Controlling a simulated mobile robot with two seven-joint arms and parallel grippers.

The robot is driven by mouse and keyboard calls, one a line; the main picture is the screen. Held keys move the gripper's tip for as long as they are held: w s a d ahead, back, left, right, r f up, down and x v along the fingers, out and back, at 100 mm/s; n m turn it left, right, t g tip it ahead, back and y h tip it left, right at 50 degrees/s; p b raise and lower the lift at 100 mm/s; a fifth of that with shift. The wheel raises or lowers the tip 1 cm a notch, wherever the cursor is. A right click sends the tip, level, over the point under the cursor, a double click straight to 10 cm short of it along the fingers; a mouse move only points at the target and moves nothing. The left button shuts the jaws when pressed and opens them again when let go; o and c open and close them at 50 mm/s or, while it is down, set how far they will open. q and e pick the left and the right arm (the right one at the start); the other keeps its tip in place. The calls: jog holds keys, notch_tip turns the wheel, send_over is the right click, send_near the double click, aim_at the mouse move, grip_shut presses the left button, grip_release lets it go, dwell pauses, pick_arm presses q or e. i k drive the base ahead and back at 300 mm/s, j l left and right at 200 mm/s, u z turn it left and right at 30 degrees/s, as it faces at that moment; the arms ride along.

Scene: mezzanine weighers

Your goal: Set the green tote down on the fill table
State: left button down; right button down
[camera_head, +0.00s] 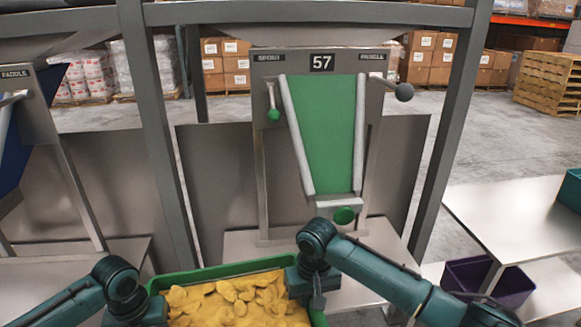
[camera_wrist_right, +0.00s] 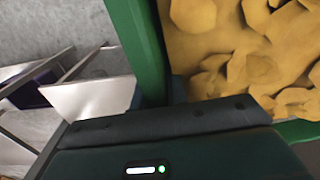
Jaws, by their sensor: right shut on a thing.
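The green tote (camera_head: 230,268), full of yellow chip-like pieces (camera_head: 235,302), is at the bottom centre of the head view, between my two arms. My right gripper (camera_head: 312,288) is shut on its right rim. In the right wrist view the tote's green rim (camera_wrist_right: 140,45) runs up beside the gripper. My left gripper (camera_head: 148,312) is at the tote's left rim; its fingers are hidden. A steel table (camera_head: 378,240) under chute 57 lies just beyond the tote. The tote covers the table's near part, and I cannot tell whether it touches the top.
The green chute (camera_head: 325,130) of station 57 stands straight ahead, between grey posts (camera_head: 160,130). At right is a steel bench (camera_head: 510,205) with a purple tote (camera_head: 485,280) on its lower shelf and a teal tote (camera_head: 571,188) at the picture's edge.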

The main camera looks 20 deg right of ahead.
aim_at(520, 223)
jog(key=k+l, duration=0.1)
jog(key=l, duration=0.65)
jog(key=k+l+z, duration=0.1)
jog(key=l, duration=0.7)
jog(key=i+l, duration=0.1)
jog(key=l, duration=0.3)
jog(key=i+l, duration=0.1)
jog(key=l, duration=0.35)
jog(key=i+l, duration=0.1)
jog(key=l, duration=0.3)
jog(key=i+l, duration=0.1)
jog(key=l, duration=0.35)
jog(key=i+l, duration=0.15)
jog(key=l, duration=0.25)
jog(key=i+l+z, duration=0.1)
jog(key=l, duration=0.35)
